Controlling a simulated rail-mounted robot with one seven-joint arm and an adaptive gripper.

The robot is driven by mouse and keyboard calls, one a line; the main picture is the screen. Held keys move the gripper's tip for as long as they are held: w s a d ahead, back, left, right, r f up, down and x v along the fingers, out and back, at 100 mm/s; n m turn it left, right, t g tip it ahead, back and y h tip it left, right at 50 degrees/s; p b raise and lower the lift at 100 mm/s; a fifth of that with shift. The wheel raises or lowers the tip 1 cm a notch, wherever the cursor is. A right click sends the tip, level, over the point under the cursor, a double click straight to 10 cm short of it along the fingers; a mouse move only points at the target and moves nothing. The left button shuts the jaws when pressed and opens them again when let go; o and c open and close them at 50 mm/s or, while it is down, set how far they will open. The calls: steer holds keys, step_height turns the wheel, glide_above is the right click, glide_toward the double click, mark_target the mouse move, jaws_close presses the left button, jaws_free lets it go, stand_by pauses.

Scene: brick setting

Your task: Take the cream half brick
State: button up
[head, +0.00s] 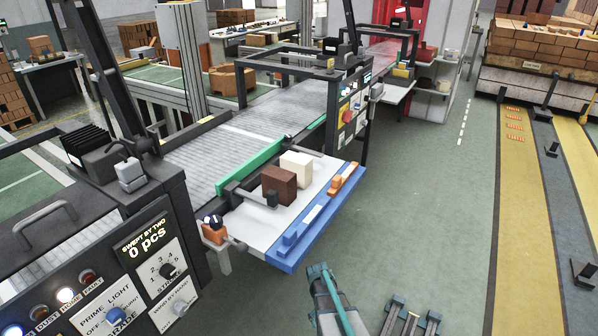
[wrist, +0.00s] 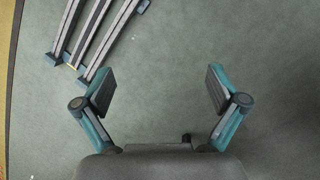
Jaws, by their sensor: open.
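The cream half brick (head: 298,166) stands on the white shelf (head: 262,222) at the side of the roller conveyor, in the head view. A dark brown brick (head: 279,185) stands in front of it and hides part of its lower left. My gripper (wrist: 160,82) is open and empty in the wrist view, its two teal fingers spread above bare green floor. In the head view its teal end (head: 320,274) shows low, in front of the shelf and well apart from the cream half brick. No brick shows in the wrist view.
The shelf has a blue front edge (head: 297,251) and an orange-and-blue fitting (head: 345,179) at its right. A green rail (head: 251,166) runs behind the bricks. A dark rod (head: 250,193) ends beside the brown brick. Metal rails (wrist: 98,28) lie over the floor.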

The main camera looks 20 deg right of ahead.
steer(key=w+d+r+t+h, duration=0.1)
steer(key=w+d+r+t, duration=0.1)
steer(key=w+d+r, duration=1.25)
steer(key=w+d+r+t+h+p, duration=0.1)
steer(key=w+d+r, duration=0.3)
steer(key=d+r, duration=0.55)
steer(key=w+d+r+t, duration=0.1)
steer(key=w+d+r, duration=0.4)
steer(key=d+r, duration=0.4)
step_height(320, 180, up, 16)
steer(key=n+t+y+p, duration=0.3)
steer(key=n+y+p, duration=0.15)
steer(key=n, duration=0.55)
glide_above(299, 158)
steer(key=s+d, duration=0.2)
steer(key=shift+s+a+f+y+b, duration=0.1)
steer(key=shift+s+a+y+b, duration=0.1)
steer(key=shift+y+b, duration=0.25)
steer(key=shift+w+a+f, duration=0.1)
steer(key=shift+a, duration=0.15)
steer(key=p+x, duration=0.1)
steer(key=x, duration=0.4)
steer(key=shift+f, duration=0.2)
steer(key=x, duration=0.1)
steer(key=p+x, duration=0.1)
steer(key=x, duration=0.1)
steer(key=p+x, duration=0.1)
steer(key=shift+w+a+f, duration=0.2)
steer(key=shift+a, duration=0.15)
steer(key=shift+f, duration=0.2)
